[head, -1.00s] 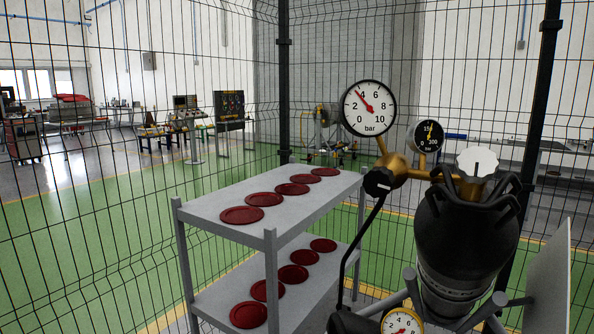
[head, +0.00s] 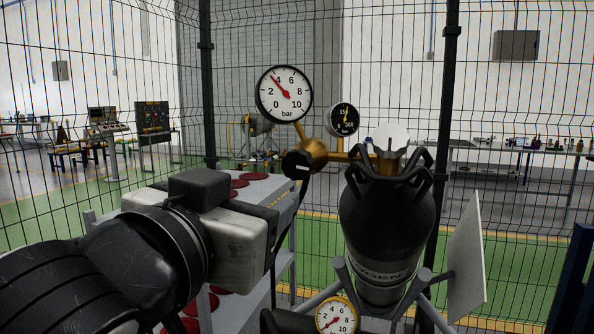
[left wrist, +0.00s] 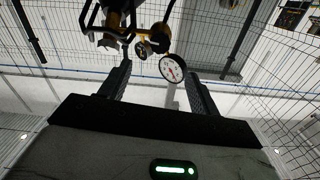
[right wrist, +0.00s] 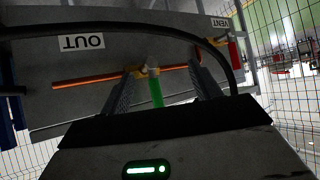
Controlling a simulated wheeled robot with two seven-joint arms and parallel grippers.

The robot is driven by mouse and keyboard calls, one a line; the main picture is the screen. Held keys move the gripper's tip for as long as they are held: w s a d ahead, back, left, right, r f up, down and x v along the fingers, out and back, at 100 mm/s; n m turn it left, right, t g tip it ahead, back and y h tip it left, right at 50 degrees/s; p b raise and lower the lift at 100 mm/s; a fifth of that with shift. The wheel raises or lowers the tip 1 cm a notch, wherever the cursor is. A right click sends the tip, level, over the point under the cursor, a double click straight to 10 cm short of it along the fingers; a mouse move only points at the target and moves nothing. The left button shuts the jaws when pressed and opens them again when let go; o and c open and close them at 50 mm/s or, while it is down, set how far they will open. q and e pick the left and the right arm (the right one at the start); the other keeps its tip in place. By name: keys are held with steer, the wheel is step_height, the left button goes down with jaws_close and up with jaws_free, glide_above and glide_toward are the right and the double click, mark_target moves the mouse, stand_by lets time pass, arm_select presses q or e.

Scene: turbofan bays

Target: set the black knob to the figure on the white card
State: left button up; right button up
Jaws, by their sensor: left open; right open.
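The black knob (head: 303,161) with a white mark sits on the left end of the brass regulator (head: 338,156). Above it the large dial (head: 284,93) has its red needle near the 4. My left gripper shows in the head view as its hand (head: 225,222), left of and below the knob, its fingers hidden behind the hand. In the left wrist view my left gripper (left wrist: 158,72) is open and empty, with the dial (left wrist: 172,68) beyond its fingers. My right gripper (right wrist: 162,72) is open, seen only in its wrist view. I see no card with a readable figure.
A black bottle (head: 388,225) stands under the regulator, with a pale wheel (head: 392,138) above and a lower gauge (head: 337,316). A pale panel (head: 466,258) stands at right. A shelf (head: 277,192) holds red discs. The right wrist view shows a board with an OUT label (right wrist: 82,42).

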arm_select(q)
steer(key=p, duration=0.3)
glide_toward(295, 167)
steer(key=w, duration=0.1)
steer(key=p+x, duration=0.1)
steer(key=x, duration=0.9)
steer(key=shift+d+r+p, duration=0.1)
steer(key=shift+d+p, duration=0.05)
steer(key=shift+p, duration=0.2)
arm_select(e)
steer(key=shift+s+d+r, duration=0.1)
steer(key=shift+d+r, duration=0.15)
steer(key=shift+r, duration=0.25)
steer(key=shift+s+d+r, duration=0.1)
steer(key=shift+d+r, duration=0.1)
steer(key=shift+r, duration=0.3)
arm_select(q)
steer(key=shift+c, duration=0.3)
steer(key=c, duration=0.9)
